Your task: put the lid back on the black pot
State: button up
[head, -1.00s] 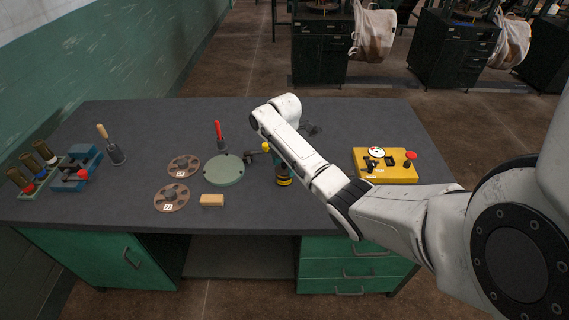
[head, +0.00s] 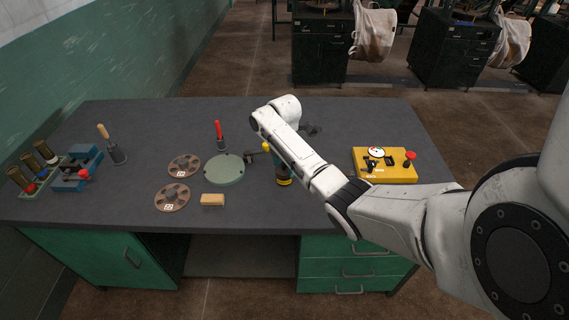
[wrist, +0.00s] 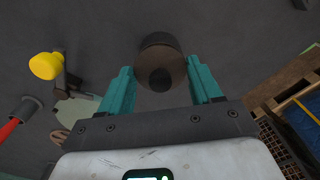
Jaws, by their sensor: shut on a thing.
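My gripper (wrist: 160,70) has teal fingers on both sides of a small round dark thing (wrist: 162,52) in the wrist view. The thing has a brownish side and a darker round knob or end facing the camera; it may be the lid, but I cannot tell for certain. In the head view my gripper (head: 279,163) is over the middle of the bench, partly hidden by my forearm. A black and yellow item (head: 284,181) shows just below it. I cannot pick out the black pot with certainty; my arm hides part of the bench.
On the grey bench (head: 330,210), left of my gripper, are a green round plate (head: 224,170), two brown discs (head: 172,198), a wooden block (head: 212,200) and a red-handled tool (head: 219,135). A yellow control box (head: 385,166) stands right. A yellow knob (wrist: 46,65) is close by.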

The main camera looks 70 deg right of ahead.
dwell(0.4)
jog(key=o, duration=1.1)
jog(key=shift+o, duration=0.6)
jog(key=shift+r+p, duration=2.5)
jog(key=shift+r, duration=1)
grip_shut()
